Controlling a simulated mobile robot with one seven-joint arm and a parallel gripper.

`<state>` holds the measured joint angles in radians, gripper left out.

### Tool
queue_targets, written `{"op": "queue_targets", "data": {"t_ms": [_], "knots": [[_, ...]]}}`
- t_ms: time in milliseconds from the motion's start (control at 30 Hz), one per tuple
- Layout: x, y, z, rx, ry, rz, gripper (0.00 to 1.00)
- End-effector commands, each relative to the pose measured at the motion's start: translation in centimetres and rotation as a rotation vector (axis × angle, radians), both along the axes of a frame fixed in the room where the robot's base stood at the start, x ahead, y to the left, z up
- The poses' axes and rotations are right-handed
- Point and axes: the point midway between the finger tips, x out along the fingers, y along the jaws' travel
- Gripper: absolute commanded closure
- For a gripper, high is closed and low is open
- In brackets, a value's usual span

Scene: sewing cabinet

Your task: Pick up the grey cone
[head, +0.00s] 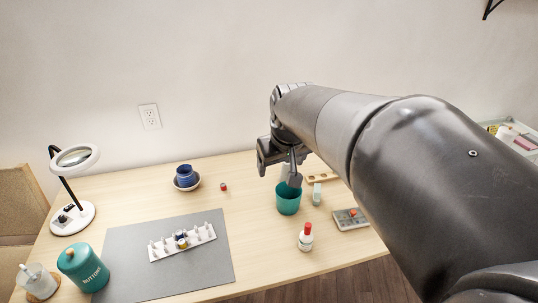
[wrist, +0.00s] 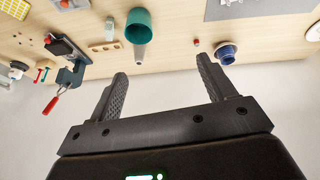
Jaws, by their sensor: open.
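A red-capped bottle (head: 306,237) stands near the cup. A blue pot (head: 184,175) sits on a saucer to the left. A grey mat (head: 120,245) bears a white spool rack (head: 165,252). A clamp with a red handle (wrist: 50,106) shows in the wrist view.

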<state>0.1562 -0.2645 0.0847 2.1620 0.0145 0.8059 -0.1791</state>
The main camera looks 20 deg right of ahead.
Motion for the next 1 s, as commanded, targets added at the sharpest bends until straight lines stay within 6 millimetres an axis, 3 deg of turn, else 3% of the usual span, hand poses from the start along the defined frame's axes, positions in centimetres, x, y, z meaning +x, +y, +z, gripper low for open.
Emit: {"op": "queue_targets", "data": {"t_ms": [100,467,800,1000], "knots": [[4.1,-1.1,-1.1,-0.005,0.018,0.016,0.24],[15.3,-5.3,-6.4,0.003,0.049,0.073,0.24],[24.1,-10.5,-14.8,0.041,0.059,0.108,0.24],[27.5,-13.4,-19.8,0.066,0.055,0.116,0.24]]}}
